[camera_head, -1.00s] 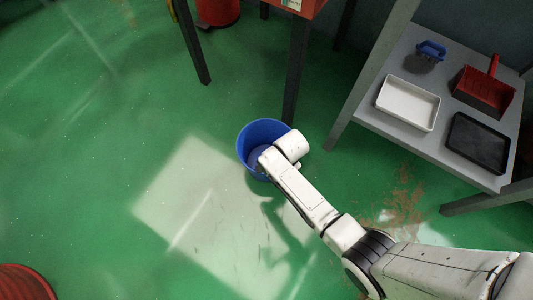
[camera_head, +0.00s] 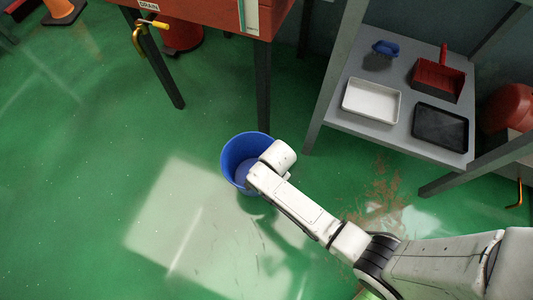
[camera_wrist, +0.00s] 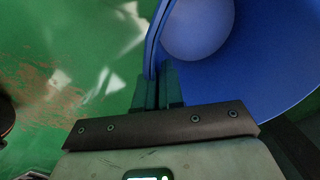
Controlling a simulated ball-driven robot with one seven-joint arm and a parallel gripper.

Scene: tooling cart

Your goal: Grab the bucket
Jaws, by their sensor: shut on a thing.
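The blue bucket (camera_head: 236,150) appears upright near the middle of the head view, close to a dark table leg. My arm reaches it from the lower right, and the wrist hides the bucket's right side. In the wrist view the bucket (camera_wrist: 265,60) fills the upper right, with its paler round bottom inside. My gripper (camera_wrist: 158,88) is shut on the bucket's wall near the rim, one finger on each side of it. In the head view the fingers are hidden behind the wrist.
A red bench (camera_head: 210,14) on dark legs stands behind the bucket. A grey shelf (camera_head: 338,112) at right holds a white tray (camera_head: 371,101), a black tray (camera_head: 440,135), a red dustpan (camera_head: 437,80) and a blue brush (camera_head: 386,48).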

